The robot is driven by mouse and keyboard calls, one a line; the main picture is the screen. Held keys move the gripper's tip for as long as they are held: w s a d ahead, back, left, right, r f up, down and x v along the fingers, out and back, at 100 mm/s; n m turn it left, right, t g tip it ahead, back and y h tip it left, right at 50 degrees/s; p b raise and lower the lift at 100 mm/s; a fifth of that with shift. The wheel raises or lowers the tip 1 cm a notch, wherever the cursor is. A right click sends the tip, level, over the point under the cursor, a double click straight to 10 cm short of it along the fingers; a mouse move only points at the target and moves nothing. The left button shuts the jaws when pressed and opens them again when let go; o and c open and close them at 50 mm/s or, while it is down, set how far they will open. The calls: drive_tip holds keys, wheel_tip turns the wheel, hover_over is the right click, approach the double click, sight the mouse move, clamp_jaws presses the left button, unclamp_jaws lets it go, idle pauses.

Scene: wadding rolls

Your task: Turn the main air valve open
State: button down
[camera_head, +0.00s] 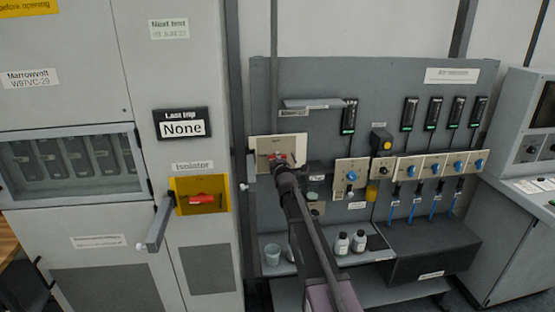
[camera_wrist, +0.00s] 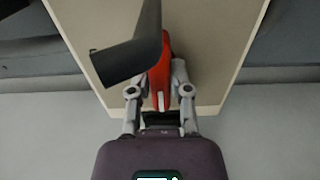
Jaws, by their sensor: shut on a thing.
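The main air valve's red handle (camera_head: 278,157) is on a beige plate (camera_head: 295,143) at the left of the grey panel. My gripper (camera_head: 282,166) reaches up to it from below and hides part of the valve. In the wrist view, the red handle (camera_wrist: 161,75) stands between the two fingers of my gripper (camera_wrist: 160,92), which is shut on it. A dark grey bent part (camera_wrist: 130,60) crosses in front of the handle at its upper left. The beige plate (camera_wrist: 215,45) lies behind.
An isolator with a red handle (camera_head: 202,200) on a yellow plate and a protruding grey lever (camera_head: 160,222) are at the left. Several blue-knobbed valves are at the right. Two bottles (camera_head: 342,244) and a cup (camera_head: 272,254) stand on the shelf below.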

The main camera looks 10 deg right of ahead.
drive_tip(key=shift+m, duration=0.5)
drive_tip(key=m, duration=0.3)
drive_tip(key=shift+m, duration=0.3)
drive_tip(key=m, duration=0.4)
drive_tip(key=shift+m, duration=0.3)
drive_tip(key=m, duration=0.8)
drive_tip(key=shift+w+m, duration=0.1)
drive_tip(key=shift+m, duration=0.3)
drive_tip(key=c, duration=0.6)
unclamp_jaws()
drive_tip(key=shift+o, duration=0.2)
